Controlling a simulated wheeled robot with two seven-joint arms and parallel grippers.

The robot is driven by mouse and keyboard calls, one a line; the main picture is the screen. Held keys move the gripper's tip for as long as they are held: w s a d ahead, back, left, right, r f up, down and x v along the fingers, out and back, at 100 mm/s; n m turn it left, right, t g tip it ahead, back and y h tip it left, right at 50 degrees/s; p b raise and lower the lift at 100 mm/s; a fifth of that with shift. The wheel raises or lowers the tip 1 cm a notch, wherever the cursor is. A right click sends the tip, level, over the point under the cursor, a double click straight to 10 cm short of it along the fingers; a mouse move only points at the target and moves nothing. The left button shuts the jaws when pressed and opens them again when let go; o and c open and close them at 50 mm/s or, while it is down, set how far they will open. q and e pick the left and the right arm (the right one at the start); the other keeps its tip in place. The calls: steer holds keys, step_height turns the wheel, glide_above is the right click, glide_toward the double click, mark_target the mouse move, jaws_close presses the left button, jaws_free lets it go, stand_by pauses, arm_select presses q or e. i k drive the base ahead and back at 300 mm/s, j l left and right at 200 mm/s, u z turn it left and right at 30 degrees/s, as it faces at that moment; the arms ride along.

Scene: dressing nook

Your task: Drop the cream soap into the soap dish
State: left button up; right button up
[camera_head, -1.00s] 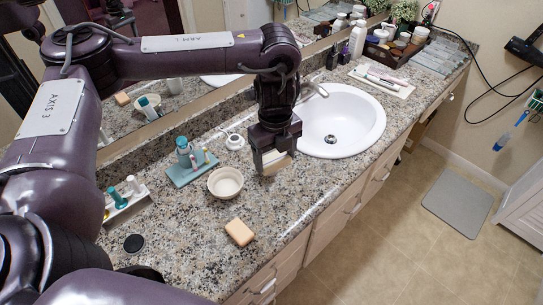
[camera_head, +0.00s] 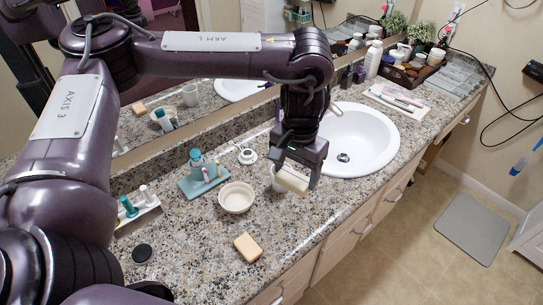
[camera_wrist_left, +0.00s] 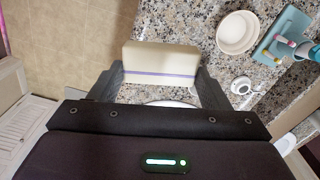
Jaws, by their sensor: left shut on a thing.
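The cream soap (camera_head: 292,181) is a pale block held between the fingers of my left gripper (camera_head: 294,177), which is shut on it. In the left wrist view the soap (camera_wrist_left: 160,62) spans the gap between the fingers and shows a purple stripe. The soap dish appears to be the round cream bowl (camera_head: 237,198) on the granite counter, left of the gripper in the head view and apart from it. The bowl (camera_wrist_left: 237,33) looks empty and is at upper right in the wrist view. My right gripper is not in view.
A tan bar (camera_head: 248,247) lies on the counter in front of the bowl. A teal tray (camera_head: 200,184) with small bottles stands behind it. The white sink (camera_head: 370,140) lies to the right.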

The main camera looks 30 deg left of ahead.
mark_target(236, 202)
steer(key=u, duration=1.3)
